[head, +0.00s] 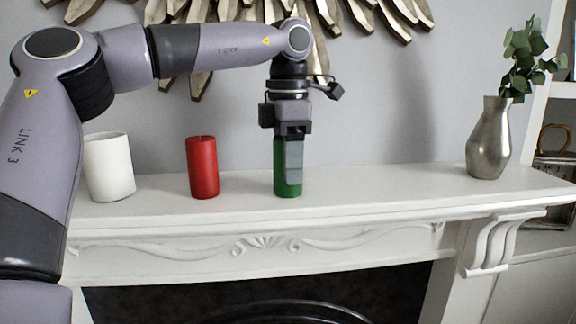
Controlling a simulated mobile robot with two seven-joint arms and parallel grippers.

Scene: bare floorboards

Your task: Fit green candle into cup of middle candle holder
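The green candle (280,182) is a short upright cylinder on the white mantel shelf (370,190), right of the red candle. My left gripper (293,168) points straight down over it. One grey finger lies across the candle's front right side; the other finger is hidden. I cannot tell whether the fingers press on the candle. The candle's top is hidden by the gripper, and its base looks level with the shelf. No candle holder or cup shows in this view. My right gripper is not in view.
A red candle (202,168) and a wider white candle (109,168) stand to the left on the shelf. A silver vase (490,140) with green leaves stands at the right. The shelf between green candle and vase is clear. A wooden wall ornament (335,15) hangs above.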

